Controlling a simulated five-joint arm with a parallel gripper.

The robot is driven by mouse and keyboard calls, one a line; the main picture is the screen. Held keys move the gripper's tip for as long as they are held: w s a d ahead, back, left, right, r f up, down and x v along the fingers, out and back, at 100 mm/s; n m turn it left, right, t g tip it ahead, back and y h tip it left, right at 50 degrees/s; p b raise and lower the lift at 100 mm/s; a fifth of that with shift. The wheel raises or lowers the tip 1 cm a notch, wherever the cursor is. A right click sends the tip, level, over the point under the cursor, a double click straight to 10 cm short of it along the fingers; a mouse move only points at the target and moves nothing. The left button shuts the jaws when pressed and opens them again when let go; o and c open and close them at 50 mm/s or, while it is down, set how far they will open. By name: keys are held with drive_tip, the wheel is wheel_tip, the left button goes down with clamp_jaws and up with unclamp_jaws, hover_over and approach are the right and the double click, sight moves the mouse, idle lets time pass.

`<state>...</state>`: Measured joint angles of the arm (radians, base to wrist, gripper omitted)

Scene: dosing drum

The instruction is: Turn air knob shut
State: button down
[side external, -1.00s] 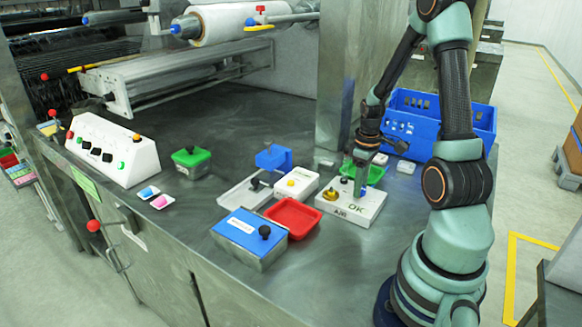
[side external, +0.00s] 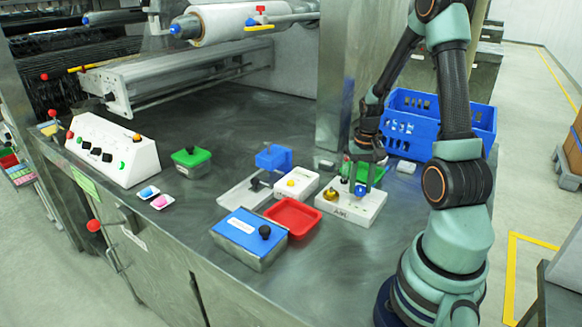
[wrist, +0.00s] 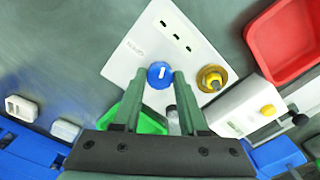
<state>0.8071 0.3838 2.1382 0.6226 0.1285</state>
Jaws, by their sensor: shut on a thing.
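The air knob (wrist: 160,75) is blue with a white pointer mark and sits on a white box (wrist: 140,50), marked AIR in the side view (side external: 348,207). In the wrist view the pointer runs roughly up and down the picture. My gripper (wrist: 160,72) points down with one finger on each side of the knob and is shut on it. In the side view my gripper (side external: 361,184) stands over the box and the blue knob shows at its tips. A yellow brass-like knob (wrist: 211,79) sits on the same box beside it.
A red tray (side external: 290,218), a white box with a yellow button (side external: 296,184) and a blue-lidded box (side external: 248,237) stand nearby. A green container (side external: 375,172) and a blue crate (side external: 445,120) are behind my gripper.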

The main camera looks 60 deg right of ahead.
drive_tip(key=m, duration=0.5)
drive_tip(key=shift+w+a, duration=0.1)
drive_tip(key=shift+a, duration=0.05)
drive_tip(key=m, duration=0.6)
drive_tip(key=shift+m, duration=0.4)
drive_tip(key=m, duration=1)
drive_tip(key=shift+d, duration=0.2)
drive_tip(key=shift+m, duration=0.5)
drive_tip(key=shift+c, duration=2.2)
unclamp_jaws()
